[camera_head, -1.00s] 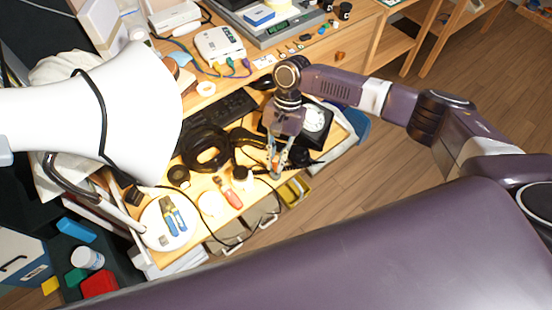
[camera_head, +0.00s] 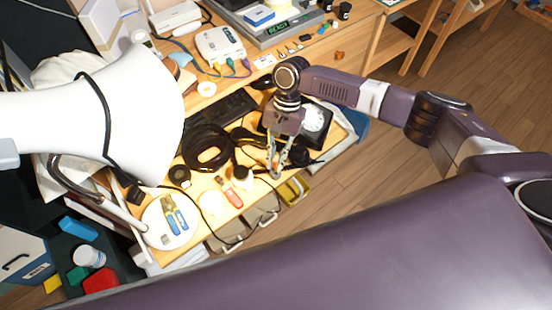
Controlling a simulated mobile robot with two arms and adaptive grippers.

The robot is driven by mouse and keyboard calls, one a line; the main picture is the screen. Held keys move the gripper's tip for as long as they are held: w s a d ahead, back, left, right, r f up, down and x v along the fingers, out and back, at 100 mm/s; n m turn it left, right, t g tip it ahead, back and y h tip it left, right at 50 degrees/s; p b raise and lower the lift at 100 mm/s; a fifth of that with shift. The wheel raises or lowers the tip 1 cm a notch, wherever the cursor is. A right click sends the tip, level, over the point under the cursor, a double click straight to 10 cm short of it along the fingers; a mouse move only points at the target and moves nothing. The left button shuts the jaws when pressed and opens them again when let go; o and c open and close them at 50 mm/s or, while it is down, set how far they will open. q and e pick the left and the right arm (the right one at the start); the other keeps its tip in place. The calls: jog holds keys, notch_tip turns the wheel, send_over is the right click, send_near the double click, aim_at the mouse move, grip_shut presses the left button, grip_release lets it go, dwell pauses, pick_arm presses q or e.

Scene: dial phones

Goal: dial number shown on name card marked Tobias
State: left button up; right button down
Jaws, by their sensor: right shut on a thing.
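The phone is black with a pale round dial (camera_head: 315,118), on the right part of the wooden desk, partly hidden by my right arm. My right gripper (camera_head: 276,173) points down in front of the phone, low over the desk. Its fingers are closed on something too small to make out. A dark piece (camera_head: 301,155), perhaps the handset, lies just right of the fingers. A name card marked Tobias cannot be made out. My left gripper is not in view.
A large white lamp shade (camera_head: 145,105) hides the left of the desk. Black headphones (camera_head: 207,148), a keyboard (camera_head: 235,104), a red-handled tool (camera_head: 232,194) and a white plate with blue-handled pliers (camera_head: 158,232) crowd the desk. Loose cables cross it. Floor (camera_head: 350,185) lies right.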

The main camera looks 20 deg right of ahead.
jog(key=shift+f+b, duration=0.35)
jog(key=shift+f, duration=0.9)
dwell(0.4)
jog(key=c, duration=1.9)
grip_release()
jog(key=shift+r, duration=0.1)
jog(key=v, duration=1.1)
jog(key=shift+r, duration=0.4)
